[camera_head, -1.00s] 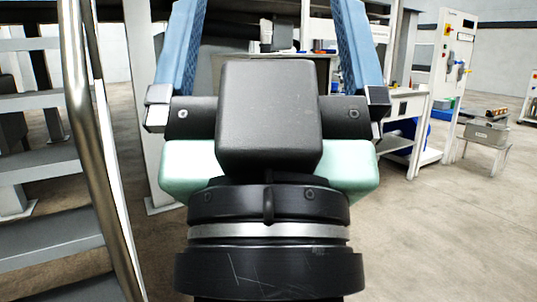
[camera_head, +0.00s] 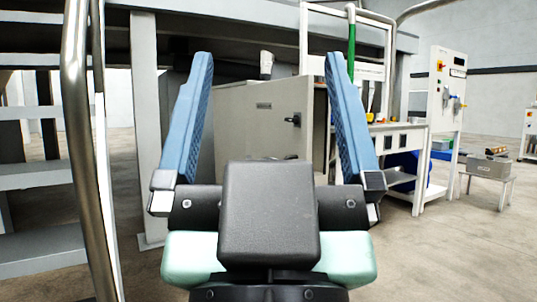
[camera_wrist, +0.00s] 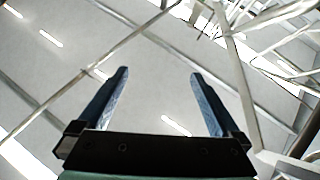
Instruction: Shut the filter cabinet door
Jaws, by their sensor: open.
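The filter cabinet (camera_head: 235,125) is a grey-beige box in the middle of the head view, beyond my fingers. Its front panel, the door (camera_head: 262,122), has a small dark label and a black handle (camera_head: 293,119) near its right edge. The door's right edge seems to stand out toward me; how far it is open I cannot tell. My gripper (camera_head: 268,62) is open and empty, its two blue fingers raised in front of the cabinet, apart from the handle. My gripper's body hides the lower door. The wrist view shows the open fingers (camera_wrist: 159,73) against the ceiling.
A metal handrail (camera_head: 78,130) and grey steps (camera_head: 40,175) stand close on the left. A grey post (camera_head: 146,110) is left of the cabinet. A white workstation (camera_head: 400,140) and a low bench (camera_head: 487,170) with a box are at right. Floor at right front is clear.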

